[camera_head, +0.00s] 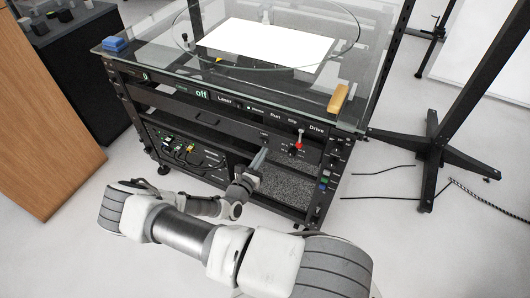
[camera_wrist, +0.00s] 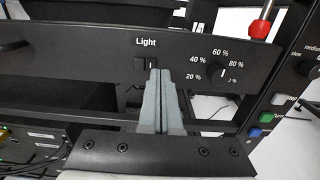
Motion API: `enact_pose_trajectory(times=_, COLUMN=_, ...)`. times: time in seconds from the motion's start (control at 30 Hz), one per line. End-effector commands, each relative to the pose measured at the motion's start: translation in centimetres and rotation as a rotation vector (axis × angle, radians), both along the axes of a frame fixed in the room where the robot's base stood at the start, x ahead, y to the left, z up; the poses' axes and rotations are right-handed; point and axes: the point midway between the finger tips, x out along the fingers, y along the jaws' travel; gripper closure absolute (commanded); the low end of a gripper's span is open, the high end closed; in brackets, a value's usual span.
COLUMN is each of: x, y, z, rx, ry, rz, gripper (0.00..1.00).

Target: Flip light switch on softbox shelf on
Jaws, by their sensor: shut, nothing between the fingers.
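The light switch (camera_wrist: 142,64) is a small black rocker under the white word "Light" on a dark panel (camera_wrist: 80,52) in the wrist view. A white line mark shows on its right half. My gripper (camera_wrist: 160,72) is shut and empty, its grey fingers pointing at the panel. The fingertips overlap the switch's lower right edge in the picture; I cannot tell whether they touch it. In the head view my gripper (camera_head: 262,153) is at the front of the black turntable cabinet (camera_head: 230,118), and the switch is too small to make out.
A dial (camera_wrist: 222,75) with percent marks sits right of the switch. A red-knobbed lever (camera_wrist: 260,28) is above right; it also shows in the head view (camera_head: 298,146). A glass top (camera_head: 150,52) overhangs the cabinet. A black stand (camera_head: 435,150) is at right.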

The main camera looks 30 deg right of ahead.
Motion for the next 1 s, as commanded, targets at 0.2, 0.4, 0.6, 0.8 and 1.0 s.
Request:
enact_pose_trajectory(times=0.2, x=-1.7, y=2.6, z=0.2, rx=0.002, ry=0.002, rz=0.008, gripper=1.00)
enact_pose_trajectory(times=0.4, x=-5.1, y=5.5, z=0.1, rx=0.004, ry=0.000, rz=0.008, gripper=1.00)
enact_pose_trajectory(times=0.6, x=-7.0, y=7.2, z=0.0, rx=0.003, ry=0.000, rz=0.007, gripper=1.00)
enact_pose_trajectory(times=0.8, x=-7.6, y=7.7, z=0.0, rx=0.003, ry=-0.002, rz=0.006, gripper=1.00)
enact_pose_trajectory(times=1.0, x=-7.6, y=7.7, z=0.0, rx=0.003, ry=-0.002, rz=0.006, gripper=1.00)
